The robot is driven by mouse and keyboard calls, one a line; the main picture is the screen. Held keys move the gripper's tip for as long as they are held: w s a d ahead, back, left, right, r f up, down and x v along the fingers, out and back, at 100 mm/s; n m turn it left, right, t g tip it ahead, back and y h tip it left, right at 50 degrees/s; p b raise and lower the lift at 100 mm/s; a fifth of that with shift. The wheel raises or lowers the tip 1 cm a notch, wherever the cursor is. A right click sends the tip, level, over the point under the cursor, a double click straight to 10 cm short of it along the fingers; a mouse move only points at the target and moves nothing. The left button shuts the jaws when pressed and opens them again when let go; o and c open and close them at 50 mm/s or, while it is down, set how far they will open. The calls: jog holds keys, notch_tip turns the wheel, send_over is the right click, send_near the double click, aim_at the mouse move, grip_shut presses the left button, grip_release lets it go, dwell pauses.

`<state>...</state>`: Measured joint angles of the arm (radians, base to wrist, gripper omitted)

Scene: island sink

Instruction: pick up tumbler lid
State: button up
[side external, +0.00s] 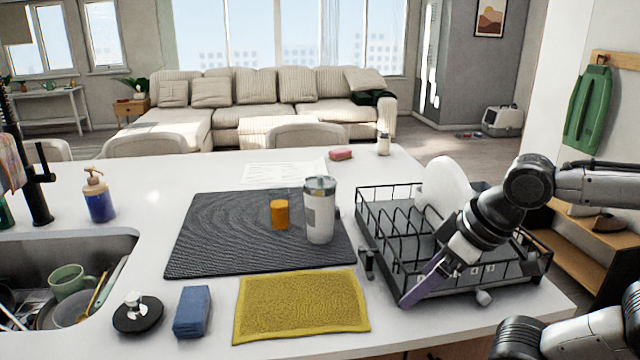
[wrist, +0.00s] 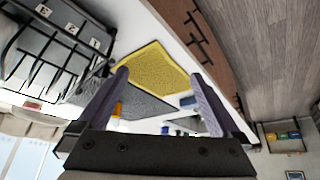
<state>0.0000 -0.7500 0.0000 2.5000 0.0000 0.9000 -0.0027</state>
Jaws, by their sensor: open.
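The white tumbler (side external: 320,218) stands upright on the dark drying mat (side external: 215,250). A greyish lid (side external: 320,184) appears to sit on its top; at this size I cannot tell whether it is loose or pressed on. My gripper (side external: 424,285) is at the front left of the dish rack, to the right of the tumbler and nearer the counter's front edge. In the wrist view, my gripper (wrist: 160,74) has its two fingers wide apart with nothing between them. I cannot make out the tumbler or lid in the wrist view.
An orange cup (side external: 279,214) stands just left of the tumbler. The black dish rack (side external: 400,255) holds a white plate (side external: 447,185). A yellow cloth (side external: 300,305), blue sponge (side external: 192,312) and black disc with a knob (side external: 138,316) lie in front. The sink (side external: 110,245) is left.

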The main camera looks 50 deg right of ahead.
jog(key=w+r+n, duration=0.4)
jog(key=r+n, duration=0.2)
jog(key=r, duration=0.8)
jog(key=w+d+r+n+g, duration=0.25)
jog(key=w+d+r, duration=0.25)
jog(key=w+r, duration=0.6)
jog(key=g, duration=0.1)
send_over(321, 177)
jog(key=s, duration=0.2)
jog(key=f, duration=1.7)
jog(key=shift+w+a+f, duration=0.25)
jog(key=shift+f, duration=0.05)
jog(key=shift+w+d+f, duration=0.1)
jog(key=shift+w+f, duration=0.1)
jog(key=shift+f, duration=0.65)
jog(key=shift+w+a+f, duration=0.1)
jog(key=shift+w+f, duration=0.15)
jog(key=shift+f, duration=0.55)
jog(key=shift+w+d+f, duration=0.1)
jog(key=shift+w+f, duration=0.1)
jog(key=shift+f, duration=0.65)
jog(key=c, duration=1.2)
